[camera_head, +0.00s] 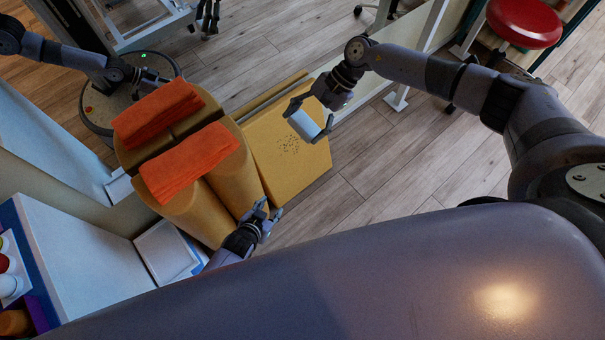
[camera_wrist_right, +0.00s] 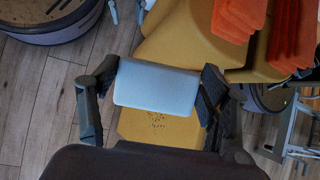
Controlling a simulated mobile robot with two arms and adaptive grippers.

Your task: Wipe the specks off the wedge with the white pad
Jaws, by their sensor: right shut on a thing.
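The yellow wedge (camera_head: 312,163) lies on the floor at the middle of the head view. A patch of dark specks (camera_head: 288,144) is on its top face. The specks also show in the right wrist view (camera_wrist_right: 157,120), just beyond the pad's lower edge. My right gripper (camera_head: 312,116) is shut on the white pad (camera_head: 304,126), with one finger at each end. The pad is beside the specks in the head view; whether it touches the wedge I cannot tell. My left gripper (camera_head: 268,209) is open and empty by the wedge's lower left corner.
A yellow bolster (camera_head: 236,178) with an orange towel (camera_head: 188,164) on it stands left of the wedge. A mirror behind seems to repeat the towel, bolster and my arm. A red stool (camera_head: 524,20) is at top right. Open wooden floor (camera_head: 400,150) lies right of the wedge.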

